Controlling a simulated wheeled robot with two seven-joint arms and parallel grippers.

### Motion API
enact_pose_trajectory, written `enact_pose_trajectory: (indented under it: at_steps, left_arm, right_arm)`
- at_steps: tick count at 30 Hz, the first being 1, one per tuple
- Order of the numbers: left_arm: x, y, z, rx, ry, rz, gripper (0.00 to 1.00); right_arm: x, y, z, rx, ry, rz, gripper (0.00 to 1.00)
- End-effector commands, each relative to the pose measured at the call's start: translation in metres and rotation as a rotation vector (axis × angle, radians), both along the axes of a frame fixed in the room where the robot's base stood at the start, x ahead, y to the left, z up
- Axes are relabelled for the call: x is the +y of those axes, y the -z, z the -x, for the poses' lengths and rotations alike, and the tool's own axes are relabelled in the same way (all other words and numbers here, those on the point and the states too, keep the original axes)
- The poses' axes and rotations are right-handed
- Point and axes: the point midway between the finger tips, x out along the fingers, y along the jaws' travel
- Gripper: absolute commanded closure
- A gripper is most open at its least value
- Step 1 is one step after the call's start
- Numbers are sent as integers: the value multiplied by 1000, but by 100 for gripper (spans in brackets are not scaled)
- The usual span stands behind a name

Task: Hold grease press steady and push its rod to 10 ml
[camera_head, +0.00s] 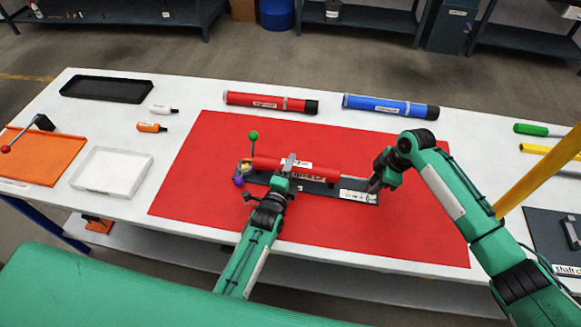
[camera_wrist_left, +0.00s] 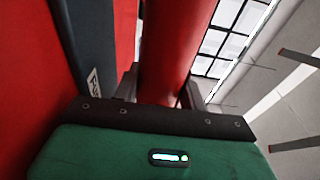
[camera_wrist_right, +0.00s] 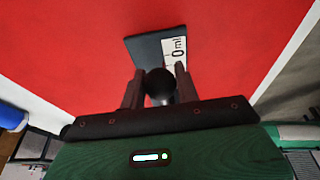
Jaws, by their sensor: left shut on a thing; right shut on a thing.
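The grease press is a red barrel (camera_head: 318,169) lying along a dark base (camera_head: 310,186) on the red mat (camera_head: 210,190). My left gripper (camera_head: 287,166) is shut around the barrel; the red barrel also fills the space between its fingers in the left wrist view (camera_wrist_left: 170,45). My right gripper (camera_head: 376,181) is shut at the rod end of the press, on the right. In the right wrist view a dark round rod end (camera_wrist_right: 159,84) sits between its fingers. A white scale label (camera_head: 357,196) on the base shows part of "0 ml" in the right wrist view (camera_wrist_right: 174,48). The rod is mostly hidden.
A green ball lever (camera_head: 253,136) and a purple knob (camera_head: 238,181) stand at the press's left end. A red tube (camera_head: 262,101) and a blue tube (camera_head: 385,105) lie behind the mat. A white tray (camera_head: 112,171) is at left. The mat's front is clear.

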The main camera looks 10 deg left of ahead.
Motion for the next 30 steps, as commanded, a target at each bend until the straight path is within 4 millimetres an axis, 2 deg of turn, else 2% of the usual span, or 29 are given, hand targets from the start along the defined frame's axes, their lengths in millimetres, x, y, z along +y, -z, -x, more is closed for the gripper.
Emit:
enact_pose_trajectory:
  at_steps: [11,26,27,30]
  left_arm:
    - [-2,1,1,2,2,0,100]
    - [-1,1,1,3,1,0,100]
    - [0,1,1,3,1,0,100]
    - [0,1,1,3,0,0,100]
  right_arm:
    - [10,0,0,-1,-3,-4,92]
    - [3,0,0,-1,-1,-1,92]
    - [3,0,0,-1,-1,0,64]
    - [3,0,0,-1,0,0,45]
